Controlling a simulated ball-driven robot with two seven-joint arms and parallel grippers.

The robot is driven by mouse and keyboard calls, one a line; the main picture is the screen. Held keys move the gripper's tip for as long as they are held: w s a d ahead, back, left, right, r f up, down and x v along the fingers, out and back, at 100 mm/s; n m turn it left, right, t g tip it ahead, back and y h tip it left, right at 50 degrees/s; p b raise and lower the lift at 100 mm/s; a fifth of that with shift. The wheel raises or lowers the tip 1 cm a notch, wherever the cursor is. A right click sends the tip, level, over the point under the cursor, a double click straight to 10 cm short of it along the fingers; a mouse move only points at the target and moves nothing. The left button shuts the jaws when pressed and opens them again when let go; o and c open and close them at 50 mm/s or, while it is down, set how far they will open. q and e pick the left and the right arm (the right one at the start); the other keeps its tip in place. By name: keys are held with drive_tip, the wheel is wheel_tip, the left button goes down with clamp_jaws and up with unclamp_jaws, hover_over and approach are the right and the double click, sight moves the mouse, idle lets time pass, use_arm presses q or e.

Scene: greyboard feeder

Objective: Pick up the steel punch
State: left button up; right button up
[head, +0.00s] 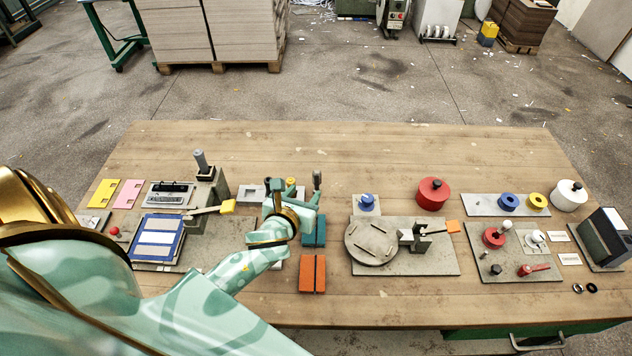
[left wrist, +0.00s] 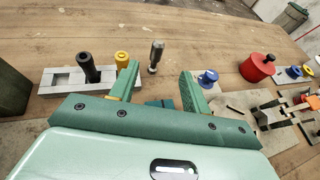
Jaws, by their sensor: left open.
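The steel punch (head: 317,181) is a slim grey cylinder with a darker top, upright on the table near its middle. In the left wrist view the steel punch (left wrist: 156,56) stands beyond my fingertips, roughly in line with the gap between them. My left gripper (head: 288,192) is open and empty, just left of the punch in the head view and apart from it. Its two green fingers also show in the left wrist view (left wrist: 158,82). My right gripper is not in view.
A grey block (left wrist: 62,80) holds a black punch (left wrist: 88,67) and a yellow one (left wrist: 122,60) left of the steel punch. Teal (head: 315,230) and orange plates (head: 313,273) lie nearer. A turntable fixture (head: 374,243) stands right. The table's back strip is clear.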

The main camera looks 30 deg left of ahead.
sight(316, 175)
use_arm(q)
drive_tip(key=b+x, duration=0.2)
drive_tip(key=x, duration=0.9)
drive_tip(key=shift+w+a+f+b, duration=0.1)
drive_tip(key=shift+f+b, duration=0.05)
drive_tip(key=shift+b, duration=0.25)
drive_tip(key=shift+c, duration=0.9)
clamp_jaws()
